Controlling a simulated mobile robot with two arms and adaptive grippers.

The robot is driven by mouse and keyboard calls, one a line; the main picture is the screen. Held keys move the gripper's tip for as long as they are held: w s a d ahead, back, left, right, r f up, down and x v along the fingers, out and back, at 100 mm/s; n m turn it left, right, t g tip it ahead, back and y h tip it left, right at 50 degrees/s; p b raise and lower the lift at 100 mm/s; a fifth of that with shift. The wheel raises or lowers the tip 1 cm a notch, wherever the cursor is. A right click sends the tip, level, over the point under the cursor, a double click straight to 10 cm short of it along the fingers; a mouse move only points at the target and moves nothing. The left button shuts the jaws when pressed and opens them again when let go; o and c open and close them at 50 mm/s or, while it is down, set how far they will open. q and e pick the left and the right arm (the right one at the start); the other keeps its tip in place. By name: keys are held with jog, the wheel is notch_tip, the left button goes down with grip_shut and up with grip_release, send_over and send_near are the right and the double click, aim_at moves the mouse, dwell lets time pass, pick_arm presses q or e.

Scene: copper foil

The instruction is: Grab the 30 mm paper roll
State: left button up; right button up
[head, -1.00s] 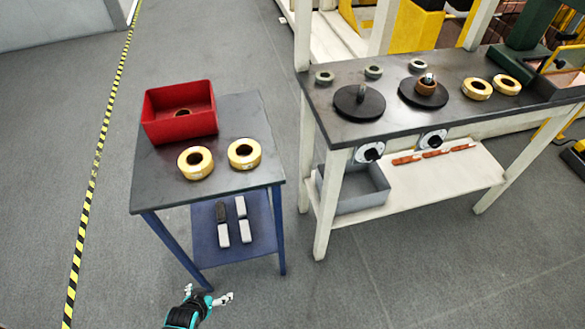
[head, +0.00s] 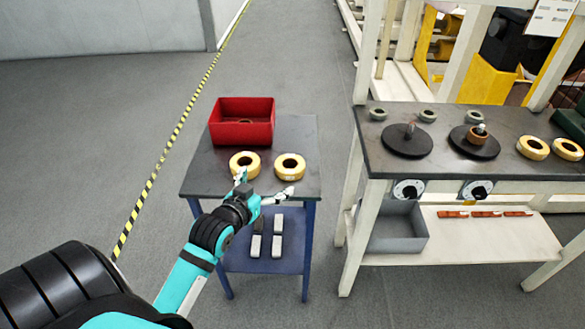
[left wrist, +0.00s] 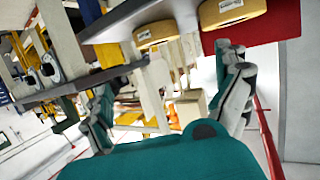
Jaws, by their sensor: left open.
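Two yellow paper rolls lie flat on the dark top of the small blue-legged cart (head: 205,178), a left roll (head: 256,166) and a right roll (head: 299,171). I cannot read which is 30 mm. My left gripper (head: 264,183) is open and empty at the cart's near side, with its fingers spread just in front of the rolls in the picture. In the left wrist view the two rolls (left wrist: 158,33) (left wrist: 235,13) show at the top, beyond the spread fingers, with pale labels on their sides. My right gripper is not in view.
A red bin (head: 243,133) stands behind the rolls on the cart. Several blocks (head: 278,243) lie on its lower shelf. A workbench (head: 385,170) to the right holds black discs, small rings and two more yellow rolls (head: 533,148). A gap of floor separates cart and bench.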

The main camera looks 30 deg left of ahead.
pick_arm(q)
send_near(293, 160)
jog(key=shift+w+a+f, duration=0.1)
jog(key=shift+w+a, duration=0.1)
jog(key=shift+w, duration=0.45)
jog(key=x, duration=0.5)
jog(key=shift+w+d+f, duration=0.1)
jog(key=shift+d+f, duration=0.05)
jog(key=shift+f, duration=0.15)
jog(key=c, duration=1.2)
jog(key=shift+o, duration=0.2)
jog(key=shift+r, duration=0.15)
